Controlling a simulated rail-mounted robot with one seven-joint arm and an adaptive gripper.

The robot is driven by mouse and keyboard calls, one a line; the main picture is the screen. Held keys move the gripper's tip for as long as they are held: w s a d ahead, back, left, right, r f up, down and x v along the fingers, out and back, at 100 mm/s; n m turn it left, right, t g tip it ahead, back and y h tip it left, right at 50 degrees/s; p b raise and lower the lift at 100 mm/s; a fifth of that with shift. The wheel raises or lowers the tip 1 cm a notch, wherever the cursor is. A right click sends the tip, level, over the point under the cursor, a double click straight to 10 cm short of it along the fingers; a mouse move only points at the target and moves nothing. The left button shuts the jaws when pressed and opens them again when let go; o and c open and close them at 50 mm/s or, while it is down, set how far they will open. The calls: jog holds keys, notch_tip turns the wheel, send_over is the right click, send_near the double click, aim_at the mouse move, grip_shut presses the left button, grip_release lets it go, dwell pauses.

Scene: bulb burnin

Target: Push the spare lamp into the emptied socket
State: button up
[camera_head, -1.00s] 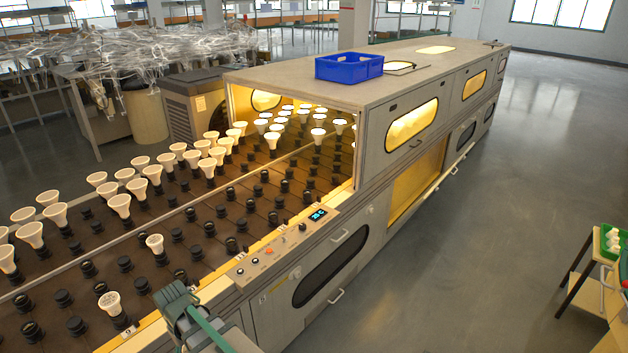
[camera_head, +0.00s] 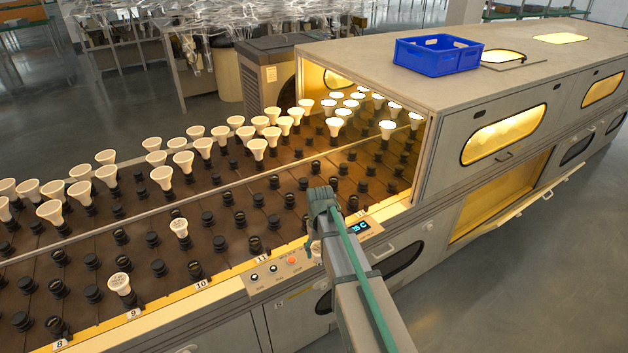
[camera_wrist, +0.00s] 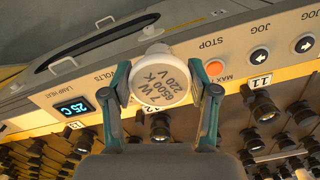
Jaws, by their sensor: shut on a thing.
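The lamp is over the control panel, beside the row of sockets. In the head view my arm reaches to the belt's near edge by the panel, and its links largely hide the gripper. Black sockets without lamps fill much of the dark belt; one (camera_wrist: 263,108) stands by label 11 in the wrist view. Which one is the emptied socket I cannot tell. Two lit-free lamps stand in near sockets, at label 9 (camera_head: 119,284) and farther back (camera_head: 179,227).
The control panel (camera_head: 283,272) has buttons, an orange stop button (camera_wrist: 215,68) and a display (camera_wrist: 75,107) reading 25 C. A glowing oven tunnel (camera_head: 427,150) stands right of the belt, with a blue crate (camera_head: 438,55) on top. Several white lamps stand in the far rows.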

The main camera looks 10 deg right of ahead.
jog(key=w+r+n+p, duration=0.15)
jog(key=w+r, duration=0.35)
jog(key=w, duration=0.5)
jog(key=w+r+n+p, duration=0.1)
jog(key=w+r+p, duration=0.3)
jog(key=w, duration=0.6)
jog(key=shift+s+f+m+b, duration=0.15)
jog(key=shift+f+b, duration=0.7)
jog(key=shift+b, duration=0.05)
jog(key=shift+s+f+m+b, duration=0.1)
jog(key=shift+f+b, duration=0.75)
jog(key=shift+b, duration=0.05)
jog(key=shift+f, duration=0.2)
jog(key=shift+f, duration=0.35)
jog(key=shift+f+b, duration=0.8)
jog(key=shift+f, duration=0.65)
jog(key=o, duration=1.2)
jog(key=shift+o, duration=0.2)
notch_tip(320, 180, up, 12)
